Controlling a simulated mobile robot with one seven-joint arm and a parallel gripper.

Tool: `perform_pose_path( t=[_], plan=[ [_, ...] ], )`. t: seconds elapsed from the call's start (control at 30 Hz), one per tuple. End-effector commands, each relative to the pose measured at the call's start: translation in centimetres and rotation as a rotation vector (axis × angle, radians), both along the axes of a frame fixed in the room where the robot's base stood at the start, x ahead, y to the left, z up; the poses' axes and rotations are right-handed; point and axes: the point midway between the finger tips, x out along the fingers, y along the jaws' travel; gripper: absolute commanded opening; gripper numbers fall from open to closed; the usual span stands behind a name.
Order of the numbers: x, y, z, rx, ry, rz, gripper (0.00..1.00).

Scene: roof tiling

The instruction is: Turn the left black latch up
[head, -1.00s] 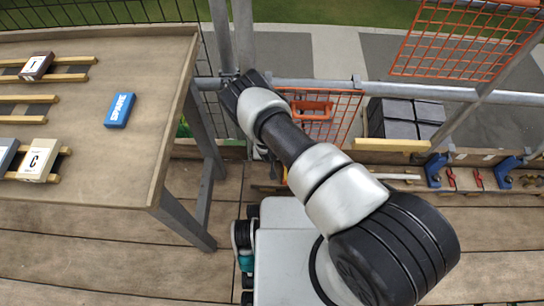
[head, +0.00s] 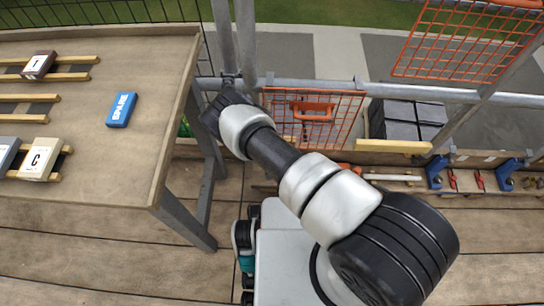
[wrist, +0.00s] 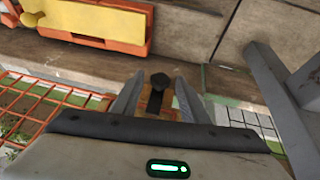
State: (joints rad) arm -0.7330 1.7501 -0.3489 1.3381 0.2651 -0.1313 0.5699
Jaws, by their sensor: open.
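A small black piece (wrist: 158,80) with a rounded head, which looks like a latch, shows in the wrist view against a brown wooden part. It appears between or just beyond the tips of my gripper (wrist: 157,98), whose two grey fingers stand apart on either side. I cannot tell whether the fingers touch it, nor which way its handle points. In the head view the end of my arm reaches to the rail left of the orange mesh gate (head: 345,112); my fingers and the latch are hidden there.
A grey metal post (wrist: 285,90) stands right of my gripper in the wrist view, with an orange and yellow part (wrist: 95,22) at upper left. In the head view, a table (head: 85,160) with battens, tiles and a blue spare block (head: 121,110) stands left of my arm.

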Motion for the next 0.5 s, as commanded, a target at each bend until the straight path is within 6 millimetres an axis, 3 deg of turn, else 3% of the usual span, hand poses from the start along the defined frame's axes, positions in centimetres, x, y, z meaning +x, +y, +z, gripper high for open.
perform_pose_path(
  t=[0.17, 0.5],
  plan=[
    [-0.5, 0.2, 1.7, 0.000, 0.000, 0.000, 0.40],
    [-3.5, 1.4, 9.1, 0.001, 0.000, 0.000, 0.40]
  ],
)
